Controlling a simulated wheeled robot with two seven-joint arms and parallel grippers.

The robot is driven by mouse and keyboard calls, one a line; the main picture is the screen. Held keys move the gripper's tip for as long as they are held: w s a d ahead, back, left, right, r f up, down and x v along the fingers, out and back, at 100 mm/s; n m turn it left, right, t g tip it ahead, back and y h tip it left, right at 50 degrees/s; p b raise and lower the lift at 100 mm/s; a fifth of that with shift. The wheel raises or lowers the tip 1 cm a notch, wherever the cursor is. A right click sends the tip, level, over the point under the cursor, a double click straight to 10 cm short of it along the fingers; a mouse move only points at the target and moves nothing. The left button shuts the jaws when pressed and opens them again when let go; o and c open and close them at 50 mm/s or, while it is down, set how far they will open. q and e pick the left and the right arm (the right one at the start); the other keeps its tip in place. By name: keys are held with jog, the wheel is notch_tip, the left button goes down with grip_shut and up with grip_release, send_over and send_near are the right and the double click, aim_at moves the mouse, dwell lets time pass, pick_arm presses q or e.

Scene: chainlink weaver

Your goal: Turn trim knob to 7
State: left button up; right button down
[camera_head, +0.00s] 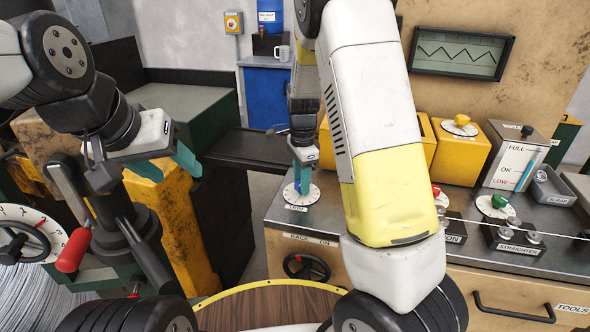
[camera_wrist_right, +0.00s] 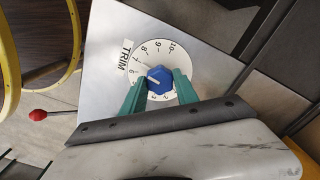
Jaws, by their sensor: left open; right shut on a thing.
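The trim knob (camera_wrist_right: 159,80) is a blue knob at the centre of a white round numbered dial (camera_wrist_right: 171,52), labelled TRIM. In the right wrist view its white pointer mark points left, roughly toward the 6; the exact reading is hard to tell. My right gripper (camera_wrist_right: 159,87) has its teal fingers closed on both sides of the knob. In the head view the dial (camera_head: 301,200) lies on the bench's left end, and my right gripper (camera_head: 304,180) comes down on it from above, mostly hiding the knob. My left gripper (camera_head: 187,160) is open and empty at the left, away from the dial.
A yellow box with a yellow knob (camera_head: 462,119), a FULL/OK/LOW gauge (camera_head: 515,158) and a STRAIGHTEN panel (camera_head: 515,236) stand right on the bench. A black handwheel (camera_head: 306,268) sits on the bench front. A red-handled crank (camera_head: 73,250) is at left.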

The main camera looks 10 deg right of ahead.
jog(key=shift+w+r, duration=0.1)
dwell(0.3)
jog(key=c, duration=0.9)
grip_release()
notch_tip(320, 180, up, 7)
jog(key=shift+f, duration=0.1)
jog(key=shift+r, duration=0.45)
